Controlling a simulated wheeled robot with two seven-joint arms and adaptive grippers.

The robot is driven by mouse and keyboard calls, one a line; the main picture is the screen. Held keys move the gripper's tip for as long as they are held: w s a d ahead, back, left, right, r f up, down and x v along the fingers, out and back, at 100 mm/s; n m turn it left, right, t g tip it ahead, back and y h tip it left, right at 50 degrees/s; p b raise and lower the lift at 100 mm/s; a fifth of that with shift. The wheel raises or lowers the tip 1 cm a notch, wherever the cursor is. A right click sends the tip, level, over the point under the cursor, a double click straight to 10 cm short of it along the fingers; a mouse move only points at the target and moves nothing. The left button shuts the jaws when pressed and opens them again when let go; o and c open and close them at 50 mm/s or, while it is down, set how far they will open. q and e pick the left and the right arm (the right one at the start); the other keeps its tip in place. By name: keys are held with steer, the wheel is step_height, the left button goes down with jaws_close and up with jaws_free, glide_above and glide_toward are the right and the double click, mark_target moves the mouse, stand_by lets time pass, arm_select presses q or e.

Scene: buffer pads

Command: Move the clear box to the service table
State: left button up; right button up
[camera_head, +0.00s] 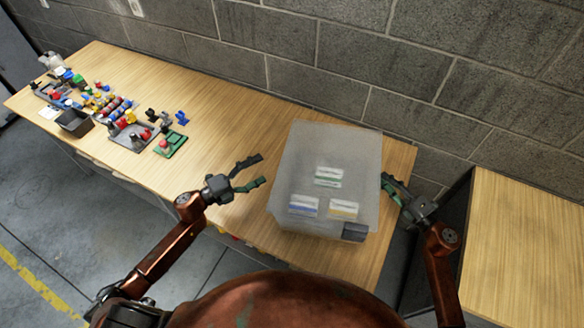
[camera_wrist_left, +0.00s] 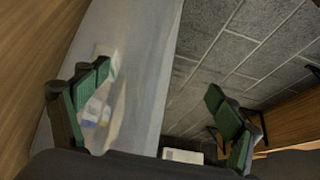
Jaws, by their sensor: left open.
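The clear box (camera_head: 300,160) is a large frosted see-through box on the right part of the long wooden table. White cards with green, blue and yellow marks show through it, and a dark patch sits at its lower right corner. My left gripper (camera_head: 253,172) is open and empty, just left of the box with its fingers towards it. In the left wrist view the box (camera_wrist_left: 145,75) lies ahead, behind the parted fingers (camera_wrist_left: 158,112). My right gripper (camera_head: 392,188) is close against the box's right side; its jaw opening and any contact are unclear.
A second wooden-topped table (camera_head: 525,240) stands at the right, its visible top bare, separated by a dark gap. Small coloured parts, holders and a dark bin (camera_head: 75,123) crowd the long table's (camera_head: 225,120) left end. A grey block wall (camera_head: 330,90) runs behind.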

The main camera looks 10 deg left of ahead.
arm_select(q)
steer(key=shift+s+a, duration=0.3)
arm_select(e)
steer(key=shift+r, duration=0.15)
steer(key=shift+o, duration=0.7)
steer(key=o, duration=0.8)
steer(key=v, duration=1.2)
